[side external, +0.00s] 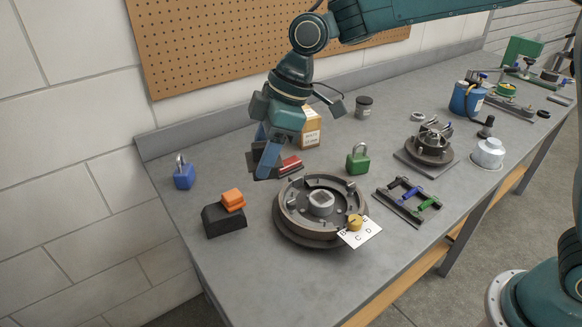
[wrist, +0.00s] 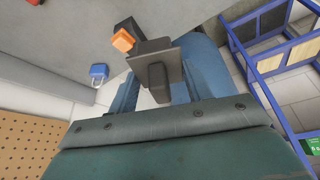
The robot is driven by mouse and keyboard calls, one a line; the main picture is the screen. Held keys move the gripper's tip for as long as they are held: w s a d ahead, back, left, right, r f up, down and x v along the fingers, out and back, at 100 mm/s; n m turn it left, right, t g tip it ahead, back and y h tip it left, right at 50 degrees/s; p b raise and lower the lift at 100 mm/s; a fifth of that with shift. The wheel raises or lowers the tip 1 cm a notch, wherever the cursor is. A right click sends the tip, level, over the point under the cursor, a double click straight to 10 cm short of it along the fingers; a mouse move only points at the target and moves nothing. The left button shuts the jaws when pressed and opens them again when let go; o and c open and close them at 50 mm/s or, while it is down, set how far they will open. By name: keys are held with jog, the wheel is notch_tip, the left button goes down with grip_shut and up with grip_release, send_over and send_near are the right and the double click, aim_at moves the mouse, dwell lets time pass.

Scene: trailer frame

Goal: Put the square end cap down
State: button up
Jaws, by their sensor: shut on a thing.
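The square end cap (wrist: 155,60) is a dark grey square plate with a stub, seen between my two blue fingers in the wrist view. My gripper (wrist: 160,85) is shut on it. In the side external view my gripper (side external: 264,165) points down over the back left of the bench. A dark edge of the cap (side external: 254,171) shows beside the fingers there. The fingers hide part of it, and I cannot tell whether it touches the bench top.
A red block (side external: 290,165) lies close right of the fingers. A black block (side external: 224,220) with an orange piece, a blue padlock (side external: 184,175), a green padlock (side external: 358,160), a round fixture (side external: 283,230) and a carton (side external: 312,128) stand around. Bare bench lies between the blue padlock and my gripper.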

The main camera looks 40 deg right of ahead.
jog(key=w+d+m+t+h, duration=0.1)
jog(key=w+d+m, duration=0.2)
jog(key=w+d, duration=0.6)
jog(key=w+d+m+t+h, duration=0.1)
jog(key=w+d+m, duration=0.35)
jog(key=d, duration=0.85)
jog(key=w+d+m+h, duration=0.2)
jog(key=d+m, duration=0.4)
jog(key=d, duration=2.1)
jog(key=shift+t, duration=0.4)
jog(key=f, duration=1.6)
jog(key=shift+s+a, duration=0.15)
jog(key=shift+a, duration=0.1)
jog(key=shift+f, duration=2.05)
jog(key=shift+f, duration=0.2)
